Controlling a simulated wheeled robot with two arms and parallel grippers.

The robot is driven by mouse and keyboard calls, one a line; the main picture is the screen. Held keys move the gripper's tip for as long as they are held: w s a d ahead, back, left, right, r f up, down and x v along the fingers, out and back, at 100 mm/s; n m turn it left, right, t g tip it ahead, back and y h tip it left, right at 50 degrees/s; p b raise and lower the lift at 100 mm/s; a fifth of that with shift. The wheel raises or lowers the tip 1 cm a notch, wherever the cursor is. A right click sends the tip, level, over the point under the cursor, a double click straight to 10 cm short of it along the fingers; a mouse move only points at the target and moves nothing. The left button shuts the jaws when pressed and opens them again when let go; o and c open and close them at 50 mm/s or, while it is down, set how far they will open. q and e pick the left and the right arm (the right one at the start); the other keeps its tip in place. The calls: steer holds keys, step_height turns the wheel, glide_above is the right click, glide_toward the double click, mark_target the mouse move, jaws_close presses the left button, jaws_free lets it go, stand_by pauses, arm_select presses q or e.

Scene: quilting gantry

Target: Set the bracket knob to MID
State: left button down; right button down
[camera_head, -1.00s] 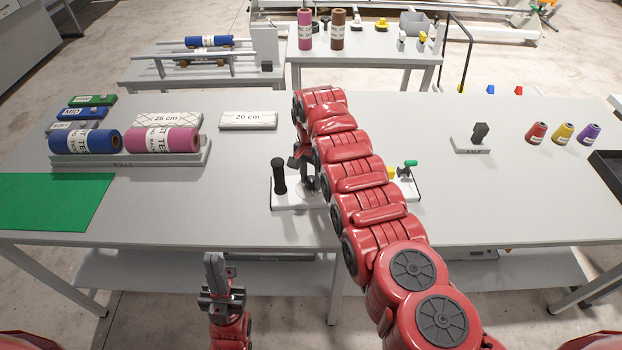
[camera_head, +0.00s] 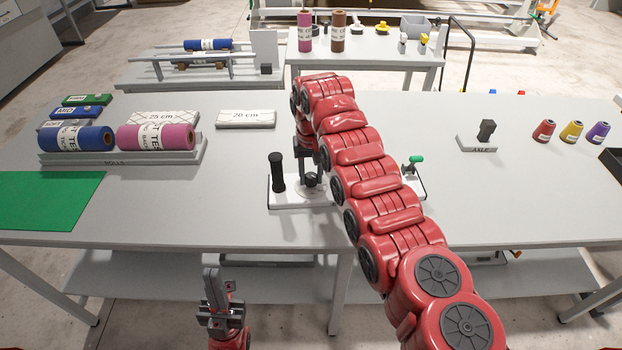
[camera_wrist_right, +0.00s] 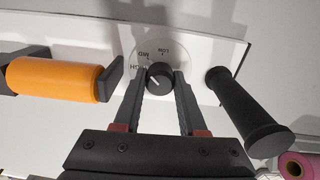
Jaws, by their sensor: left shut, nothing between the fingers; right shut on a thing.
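The bracket's white base plate (camera_head: 290,199) lies on the table in the middle of the head view. Its round black knob (camera_wrist_right: 160,76) sits on a white dial (camera_wrist_right: 163,45) marked LOW, MID and HIGH. My right gripper (camera_head: 311,178) points down at the knob, and in the right wrist view its fingers (camera_wrist_right: 160,84) are shut on the knob from both sides. The knob's small white mark appears on its lower left side, and I cannot tell which label it reads. My left gripper (camera_head: 212,285) is shut and empty, in front of the table.
A black upright handle (camera_head: 277,172) stands beside the knob, also in the right wrist view (camera_wrist_right: 245,110). An orange roller (camera_wrist_right: 55,79) lies on the knob's other side there. Fabric rolls (camera_head: 156,137) are at left; an AXLE stand (camera_head: 477,144) and thread cones (camera_head: 571,131) are at right.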

mark_target(311, 175)
stand_by(0.3)
steer(key=shift+c, duration=2.3)
jaws_free()
steer(key=shift+r, duration=0.25)
step_height(311, 175, up, 6)
steer(key=shift+f+b, duration=0.1)
steer(key=shift+b, duration=0.35)
step_height(311, 175, up, 11)
steer(key=p, duration=1.1)
